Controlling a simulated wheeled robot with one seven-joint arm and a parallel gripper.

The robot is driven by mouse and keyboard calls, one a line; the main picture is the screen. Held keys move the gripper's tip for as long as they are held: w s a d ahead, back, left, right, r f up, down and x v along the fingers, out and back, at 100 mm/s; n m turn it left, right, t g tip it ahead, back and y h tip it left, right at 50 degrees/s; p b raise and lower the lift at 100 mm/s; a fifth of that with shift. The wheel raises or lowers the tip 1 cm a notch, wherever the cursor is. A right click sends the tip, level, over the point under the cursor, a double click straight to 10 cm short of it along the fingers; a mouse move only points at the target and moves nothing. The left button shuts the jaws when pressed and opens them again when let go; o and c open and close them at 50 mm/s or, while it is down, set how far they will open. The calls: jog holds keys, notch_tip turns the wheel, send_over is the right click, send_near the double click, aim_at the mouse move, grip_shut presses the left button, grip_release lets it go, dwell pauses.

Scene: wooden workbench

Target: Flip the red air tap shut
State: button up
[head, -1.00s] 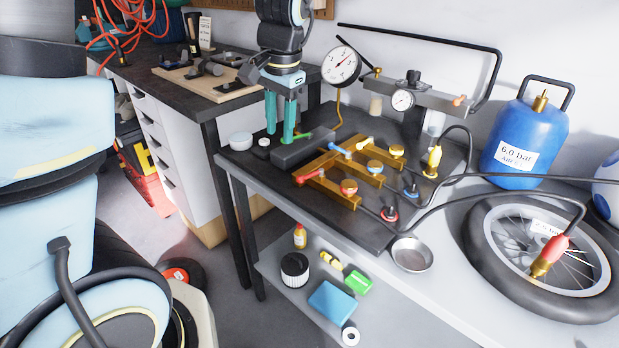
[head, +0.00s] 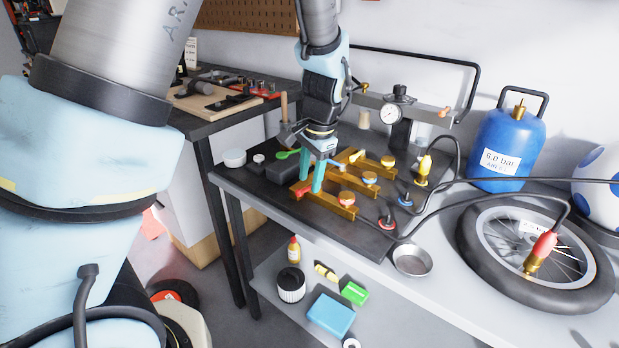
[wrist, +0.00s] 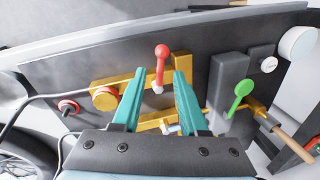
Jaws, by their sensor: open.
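The red air tap (head: 301,192) sits at the near left of the brass manifold (head: 345,212) on the black bench top. In the wrist view its red lever (wrist: 161,62) has a round knob end and a pale pivot on a brass bar (wrist: 128,84). My gripper (head: 309,183) is open, with teal fingers pointing down at the red tap. In the wrist view the lever appears in the gap between my fingertips (wrist: 160,76). The head view partly hides the tap behind a finger; I cannot tell whether they touch.
A metal bowl (head: 412,259), wheel (head: 537,252) and blue tank (head: 507,150) are further right.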

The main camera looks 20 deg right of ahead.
jog(key=shift+w+a+f, duration=0.1)
jog(key=shift+f, duration=0.55)
grip_shut()
